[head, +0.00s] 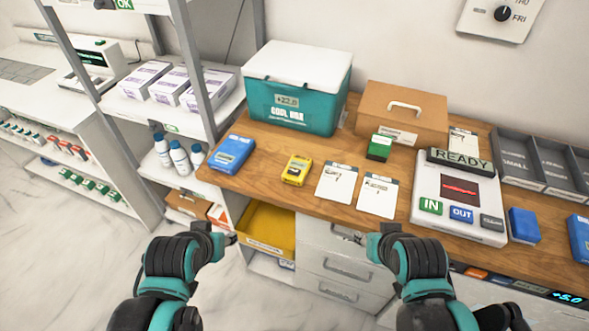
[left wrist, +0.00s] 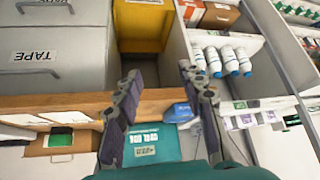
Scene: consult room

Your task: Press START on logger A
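No label reading "logger A" is legible. A small yellow handheld device (head: 297,170) with a display lies on the wooden counter, left of two printed cards. A blue device (head: 231,153) lies to its left near the counter's front edge; a blue thing (left wrist: 178,112) shows between my fingers in the left wrist view. My left gripper (head: 229,239) is in front of the counter, below both devices and touching neither. Its fingers (left wrist: 160,92) are apart and empty. My right gripper (head: 364,238) is in front of the drawers; its finger opening is unclear.
A teal cool box (head: 296,98) and a cardboard box (head: 401,110) stand at the back. A READY console (head: 425,223) with IN and OUT buttons stands right, beside blue blocks. A shelf upright (head: 192,70) stands left.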

